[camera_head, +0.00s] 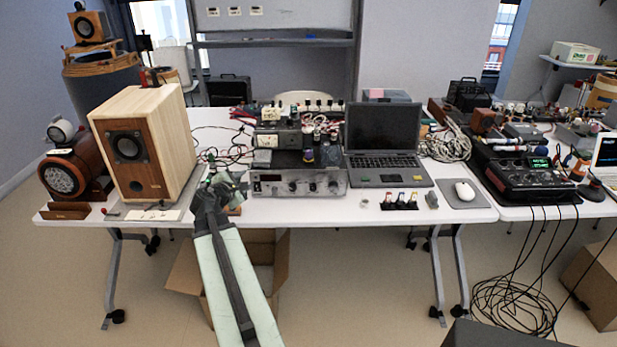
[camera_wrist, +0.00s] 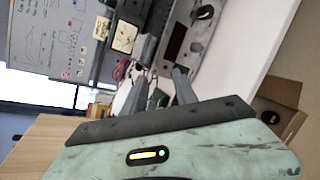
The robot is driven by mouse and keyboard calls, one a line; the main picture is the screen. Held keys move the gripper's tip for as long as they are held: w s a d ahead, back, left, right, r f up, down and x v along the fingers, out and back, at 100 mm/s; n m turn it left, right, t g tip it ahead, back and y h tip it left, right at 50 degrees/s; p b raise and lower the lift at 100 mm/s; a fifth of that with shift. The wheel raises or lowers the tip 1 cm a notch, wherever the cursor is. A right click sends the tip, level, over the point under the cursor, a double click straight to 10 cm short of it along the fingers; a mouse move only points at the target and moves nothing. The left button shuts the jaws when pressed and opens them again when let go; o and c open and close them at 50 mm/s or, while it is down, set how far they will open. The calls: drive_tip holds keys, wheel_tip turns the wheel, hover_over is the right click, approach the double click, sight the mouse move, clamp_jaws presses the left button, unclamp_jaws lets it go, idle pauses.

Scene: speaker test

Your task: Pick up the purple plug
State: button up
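A small purple-looking piece (camera_head: 308,156), which may be the purple plug, sits on the dark top of the silver amplifier (camera_head: 298,184) near the table's middle. It is too small to make out clearly. My gripper (camera_head: 226,178) is over the table's front part, left of the amplifier and right of the wooden speaker. In the wrist view my gripper (camera_wrist: 160,86) has its two grey fingers apart, with no held object visible between them. The amplifier's front with its knobs also shows there (camera_wrist: 182,38). I cannot pick out the purple plug in the wrist view.
The wooden speaker (camera_head: 150,145) stands close on the left. A laptop (camera_head: 383,135), several small coloured-cap items (camera_head: 400,201) and a mouse (camera_head: 465,191) are to the right. Cables lie behind my gripper. An open cardboard box (camera_head: 195,268) is under the table.

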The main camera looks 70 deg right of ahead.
sight(309, 154)
drive_tip(key=s+d+r+n+h+b, duration=0.1)
drive_tip(key=s+d+n, duration=0.2)
drive_tip(key=s+d, duration=0.2)
drive_tip(key=s+d+r+n+h+b, duration=0.1)
drive_tip(key=s+d+n, duration=0.2)
drive_tip(key=s+d, duration=0.2)
drive_tip(key=s+d+n+h+b, duration=0.1)
drive_tip(key=s+d+n+h, duration=0.1)
drive_tip(key=s, duration=0.4)
drive_tip(key=shift+d+r+n+g+b, duration=0.2)
drive_tip(key=shift+d+n, duration=0.2)
drive_tip(key=shift+d, duration=0.3)
drive_tip(key=shift+d+r+n+g+b, duration=0.1)
drive_tip(key=shift+d+r+n, duration=0.1)
drive_tip(key=shift+d+n, duration=0.35)
drive_tip(key=d, duration=0.7)
drive_tip(key=shift+w+d+f, duration=0.15)
drive_tip(key=shift+w, duration=0.25)
clamp_jaws()
